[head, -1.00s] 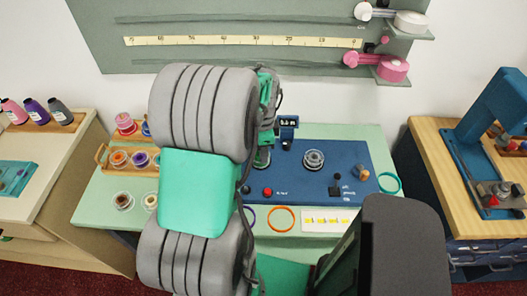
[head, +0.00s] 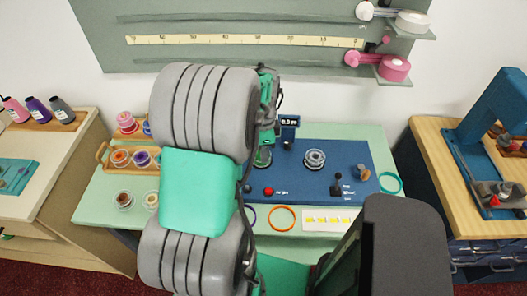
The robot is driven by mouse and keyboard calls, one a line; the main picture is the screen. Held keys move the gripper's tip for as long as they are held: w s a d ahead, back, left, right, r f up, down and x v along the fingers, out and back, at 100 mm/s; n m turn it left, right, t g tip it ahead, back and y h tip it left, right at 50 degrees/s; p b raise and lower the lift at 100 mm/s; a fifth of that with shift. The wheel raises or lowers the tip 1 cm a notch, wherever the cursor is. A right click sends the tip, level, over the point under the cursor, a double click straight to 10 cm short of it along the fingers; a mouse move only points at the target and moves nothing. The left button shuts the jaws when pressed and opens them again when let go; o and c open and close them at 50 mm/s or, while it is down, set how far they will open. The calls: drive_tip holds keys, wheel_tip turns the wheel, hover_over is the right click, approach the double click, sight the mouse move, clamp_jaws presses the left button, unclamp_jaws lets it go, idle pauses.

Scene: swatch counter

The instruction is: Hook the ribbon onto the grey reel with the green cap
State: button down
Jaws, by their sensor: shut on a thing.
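My gripper (head: 267,138) is in the head view at the back of the blue work mat (head: 295,178), mostly hidden behind my grey and green arm. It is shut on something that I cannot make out. Just below it, a round grey-green thing (head: 262,157) shows in part; I cannot tell whether it is the green-capped grey reel. A grey reel (head: 314,159) with a pale centre stands on the mat to the right, apart from my gripper. I cannot make out the ribbon.
A small display (head: 289,121) stands behind the mat. A red button (head: 268,191), a black lever (head: 338,184) and a tan piece (head: 363,172) are on the mat. Orange (head: 281,218) and teal (head: 390,182) rings lie on the counter. Spools stand left.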

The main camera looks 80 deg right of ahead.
drive_tip(key=shift+s+a+f+b, duration=0.1)
drive_tip(key=shift+a+f+b, duration=0.45)
drive_tip(key=shift+f, duration=0.55)
idle(0.6)
drive_tip(key=shift+a, duration=0.1)
drive_tip(key=shift+d+r+p, duration=0.2)
drive_tip(key=shift+r+p, duration=0.45)
drive_tip(key=shift+d+r+p, duration=0.2)
drive_tip(key=shift+r+p, duration=0.05)
drive_tip(key=shift+p, duration=0.05)
drive_tip(key=shift+d+r+p, duration=0.15)
drive_tip(key=shift+r+p, duration=0.4)
drive_tip(key=shift+r, duration=0.35)
drive_tip(key=shift+d+r+p, duration=0.1)
drive_tip(key=shift+r+p, duration=0.4)
drive_tip(key=shift+r, duration=0.4)
